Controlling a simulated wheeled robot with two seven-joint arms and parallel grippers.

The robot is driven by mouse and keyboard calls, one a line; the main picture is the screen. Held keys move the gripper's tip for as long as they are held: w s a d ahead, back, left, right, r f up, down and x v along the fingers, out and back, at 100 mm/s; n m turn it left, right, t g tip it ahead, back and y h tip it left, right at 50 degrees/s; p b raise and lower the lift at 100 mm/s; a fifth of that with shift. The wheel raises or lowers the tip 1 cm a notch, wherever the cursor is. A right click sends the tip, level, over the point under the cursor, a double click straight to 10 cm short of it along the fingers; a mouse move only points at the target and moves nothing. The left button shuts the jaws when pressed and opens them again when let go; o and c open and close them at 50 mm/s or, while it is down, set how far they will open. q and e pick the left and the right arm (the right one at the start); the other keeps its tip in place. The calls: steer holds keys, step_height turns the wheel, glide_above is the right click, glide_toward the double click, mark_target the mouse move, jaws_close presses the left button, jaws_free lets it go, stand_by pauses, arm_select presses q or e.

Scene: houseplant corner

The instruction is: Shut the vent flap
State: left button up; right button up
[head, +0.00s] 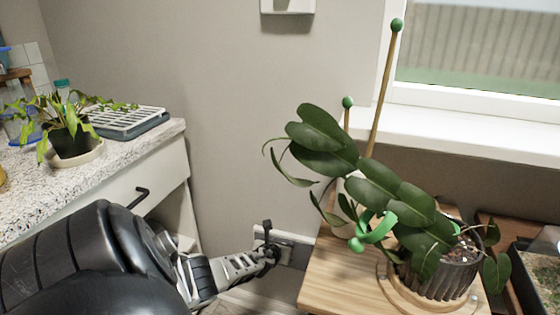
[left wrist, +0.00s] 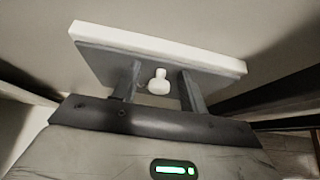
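The vent (head: 287,243) is low on the wall, left of the wooden stand, mostly hidden behind my left gripper (head: 268,252). In the left wrist view a panel with a grey face and white edge, which looks like the vent flap (left wrist: 215,83), fills the upper middle. A small white knob (left wrist: 159,84) sticks out from it. My left gripper's two dark fingers (left wrist: 160,88) stand apart, one on each side of the knob, with gaps between. How far the flap stands open I cannot tell. My right gripper is in neither view.
A wooden stand (head: 335,285) with a potted climbing plant (head: 440,270) and green-tipped stakes is close right of the gripper. A speckled counter (head: 110,165) with a drooping plant (head: 70,138) and seed tray (head: 125,121) is at left. Its drawer handle (head: 140,197) juts out near my arm.

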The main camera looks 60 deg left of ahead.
arm_select(q)
steer(key=shift+w+d, duration=0.1)
steer(key=shift+d, duration=0.15)
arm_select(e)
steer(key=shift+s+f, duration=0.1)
arm_select(q)
steer(key=p+v, duration=1.1)
steer(key=v, duration=0.4)
steer(key=shift+s+r, duration=0.2)
steer(key=shift+s, duration=0.25)
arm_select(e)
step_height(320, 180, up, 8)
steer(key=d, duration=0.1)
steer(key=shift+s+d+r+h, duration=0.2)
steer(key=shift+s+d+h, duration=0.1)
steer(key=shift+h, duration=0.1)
